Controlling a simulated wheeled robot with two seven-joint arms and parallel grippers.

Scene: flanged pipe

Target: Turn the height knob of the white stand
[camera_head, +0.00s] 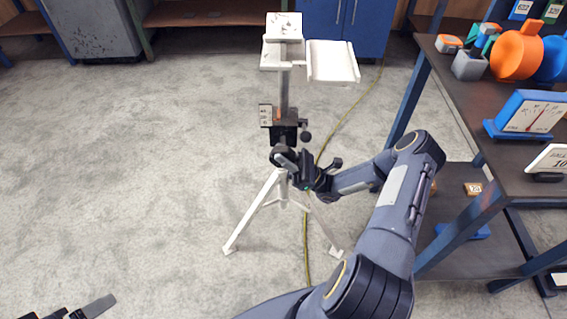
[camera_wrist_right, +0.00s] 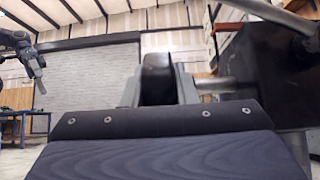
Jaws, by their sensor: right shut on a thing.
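The white stand (camera_head: 283,97) stands on its tripod legs on the floor in the middle of the head view, with a dark clamp block on its post. My right gripper (camera_head: 284,158) is at the post below that block, shut on the black height knob (camera_wrist_right: 155,78). In the right wrist view the knob sits between the two grey fingers, and a metal shaft (camera_wrist_right: 213,88) runs from it to a dark block at the right. My left gripper (camera_head: 92,306) is partly in view at the bottom left of the head view, far from the stand. Its opening is unclear.
A dark workbench (camera_head: 460,110) with several objects, among them an orange disc (camera_head: 516,54), is close on the right. A yellow cable (camera_head: 345,115) runs along the floor behind the stand. Blue cabinets (camera_head: 345,25) are at the back. The floor at left is clear.

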